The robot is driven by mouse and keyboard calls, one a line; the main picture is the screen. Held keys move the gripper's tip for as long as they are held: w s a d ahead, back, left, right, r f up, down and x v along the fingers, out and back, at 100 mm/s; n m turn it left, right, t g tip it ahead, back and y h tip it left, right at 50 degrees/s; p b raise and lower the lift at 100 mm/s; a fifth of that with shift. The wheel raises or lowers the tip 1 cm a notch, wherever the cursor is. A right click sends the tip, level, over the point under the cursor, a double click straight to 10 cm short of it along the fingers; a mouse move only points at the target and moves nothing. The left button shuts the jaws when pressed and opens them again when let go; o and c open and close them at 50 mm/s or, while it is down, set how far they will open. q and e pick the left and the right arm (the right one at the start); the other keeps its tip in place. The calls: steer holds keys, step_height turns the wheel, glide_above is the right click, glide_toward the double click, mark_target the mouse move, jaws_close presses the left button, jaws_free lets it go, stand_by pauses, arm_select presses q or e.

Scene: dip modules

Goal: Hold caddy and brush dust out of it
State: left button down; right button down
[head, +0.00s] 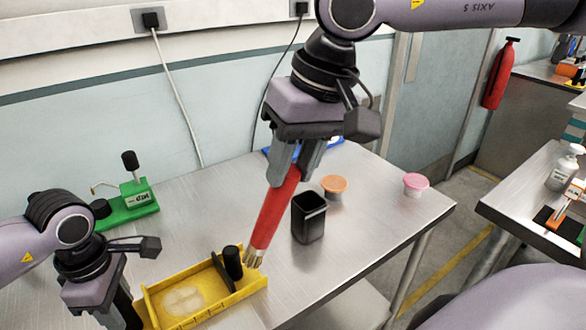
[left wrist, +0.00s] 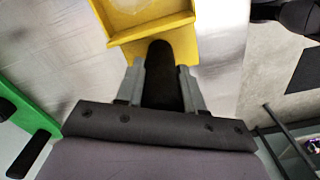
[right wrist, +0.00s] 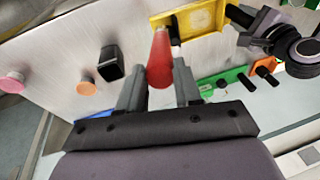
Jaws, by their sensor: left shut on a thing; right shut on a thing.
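The yellow caddy (head: 168,318) is a shallow open tray on the metal table at the lower left of the head view. A pale dust patch (head: 184,301) lies on its floor. A black upright peg (head: 232,262) and a dark divider stand near its right end. My left gripper (left wrist: 160,88) is shut on the caddy's black handle (left wrist: 160,65) at its left end. My right gripper (head: 287,172) is shut on the red brush (head: 272,215), which is tilted with its bristles (head: 255,259) down by the caddy's right end. I cannot tell whether the bristles touch the caddy.
A black square cup (head: 309,217) stands right of the brush. An orange-lidded tub (head: 334,187) and a pink-lidded tub (head: 416,184) are farther right. A green fixture (head: 128,200) stands at the back left. A blue item (head: 330,148) lies behind my right gripper. The table's front right is clear.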

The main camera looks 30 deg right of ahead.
arm_select(q)
steer(key=shift+d, duration=0.1)
arm_select(e)
steer(key=shift+r, duration=1.5)
arm_select(q)
steer(key=c, duration=0.6)
jaws_free()
steer(key=shift+r, duration=0.1)
steer(key=shift+r, duration=1.3)
arm_select(e)
steer(key=shift+f, duration=0.2)
arm_select(q)
steer(key=shift+r, duration=2.35)
